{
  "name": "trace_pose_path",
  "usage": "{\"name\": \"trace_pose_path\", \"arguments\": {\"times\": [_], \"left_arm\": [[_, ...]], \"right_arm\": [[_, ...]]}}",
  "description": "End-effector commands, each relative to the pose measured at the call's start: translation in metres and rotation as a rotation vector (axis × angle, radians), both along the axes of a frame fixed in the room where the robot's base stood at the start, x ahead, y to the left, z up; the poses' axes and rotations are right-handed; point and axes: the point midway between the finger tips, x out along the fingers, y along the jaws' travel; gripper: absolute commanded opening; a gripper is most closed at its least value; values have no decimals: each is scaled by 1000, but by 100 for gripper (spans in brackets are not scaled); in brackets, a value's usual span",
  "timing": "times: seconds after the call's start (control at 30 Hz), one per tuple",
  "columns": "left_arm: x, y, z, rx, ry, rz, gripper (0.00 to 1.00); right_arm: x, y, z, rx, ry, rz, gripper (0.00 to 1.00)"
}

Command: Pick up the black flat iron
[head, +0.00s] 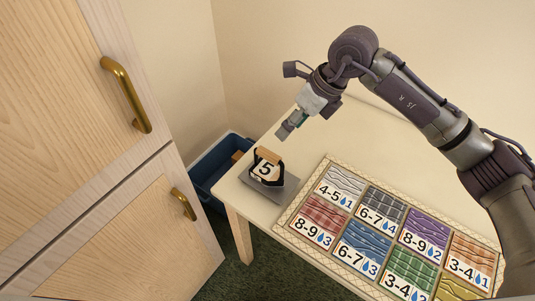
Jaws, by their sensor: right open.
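The black flat iron (281,190) stands near the left corner of the pale table, with a dark handle, a wooden grip on top and a white label with a 5. My right gripper (288,101) is open and empty, above and behind the iron in the picture, apart from it. Its near finger points down toward the table's back edge. My left gripper is not in view.
A board (325,170) with several coloured, numbered fabric squares covers the table's front right. The pale table (357,133) is bare behind it. A blue bin (207,170) sits on the floor left of the table. A wooden cabinet (65,130) with brass handles stands at left.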

Motion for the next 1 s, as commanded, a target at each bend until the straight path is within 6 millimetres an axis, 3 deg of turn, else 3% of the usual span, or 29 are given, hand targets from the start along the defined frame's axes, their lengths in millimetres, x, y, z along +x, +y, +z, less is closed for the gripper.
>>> {"name": "trace_pose_path", "arguments": {"times": [0.4,0.63,0.8,1.0], "left_arm": [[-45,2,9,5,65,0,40],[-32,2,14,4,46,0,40],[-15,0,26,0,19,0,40],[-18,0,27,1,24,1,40]], "right_arm": [[5,31,-66,1,4,1,56],[7,38,-80,1,4,1,56],[11,48,-103,1,6,2,56],[13,55,-121,2,2,1,56]]}}
